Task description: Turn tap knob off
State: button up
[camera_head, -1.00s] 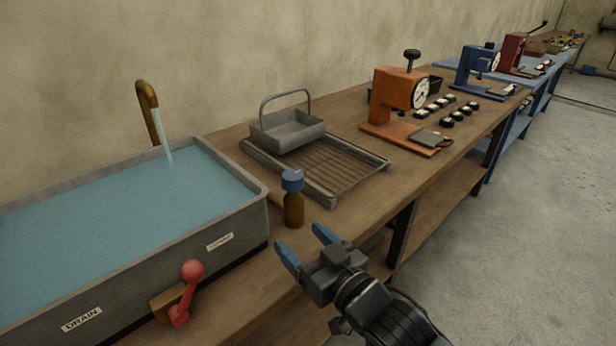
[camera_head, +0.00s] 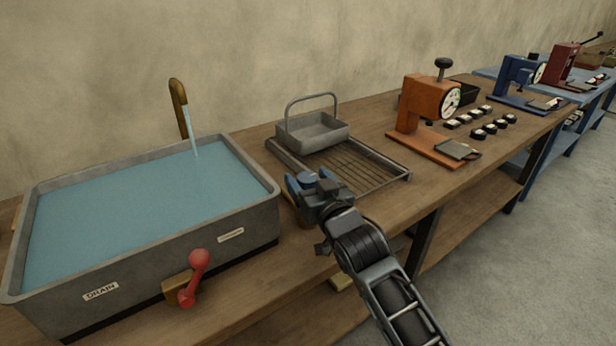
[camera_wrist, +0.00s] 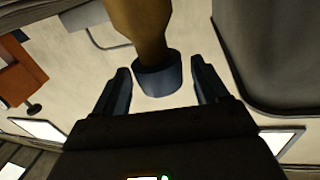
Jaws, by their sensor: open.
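The tap knob is a blue cap (camera_wrist: 158,78) on a brass post (camera_wrist: 140,25). In the wrist view it sits between the two fingers of my gripper (camera_wrist: 159,70), with a visible gap on each side. In the head view my gripper (camera_head: 308,183) is at the knob and hides most of it and its post. My gripper is open. The brass spout (camera_head: 179,97) rises behind the sink, and water (camera_head: 195,147) runs from it into the sink.
The grey sink (camera_head: 262,208) is full of water, with a red drain lever (camera_head: 196,276) on its front. A drying rack (camera_head: 393,172) with a metal basket (camera_head: 318,132) stands right behind the knob. An orange press (camera_head: 422,105) is farther right.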

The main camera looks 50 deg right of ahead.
jog(key=shift+w+d, duration=0.1)
jog(key=shift+w, duration=0.2)
jog(key=shift+c, duration=0.3)
jog(key=c, duration=0.9)
